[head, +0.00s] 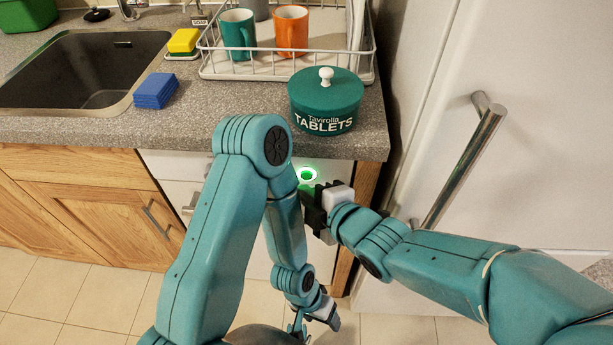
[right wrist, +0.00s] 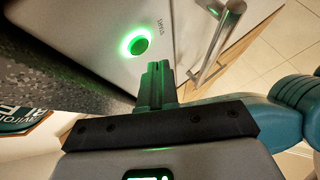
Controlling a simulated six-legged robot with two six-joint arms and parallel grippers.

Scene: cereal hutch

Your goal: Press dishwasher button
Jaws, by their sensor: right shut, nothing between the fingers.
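The dishwasher button (head: 308,175) glows green on the white dishwasher front (head: 175,166), just under the worktop edge. In the right wrist view the round button (right wrist: 139,46) has a bright green ring, and small lettering stands beside it. My right gripper (head: 306,197) is just below the button in the head view. Its dark fingers (right wrist: 158,70) are shut together and empty, and green light falls on them. In the wrist view they show apart from the button; any contact is unclear. My left gripper (head: 326,314) hangs low near the floor, too small to read its fingers.
A green tablets tin (head: 326,98) stands on the worktop (head: 215,122) above the button. A dish rack (head: 270,74) with mugs, a blue sponge (head: 155,91) and a sink (head: 80,75) are behind and left. A white door with a metal handle (head: 462,165) is at right.

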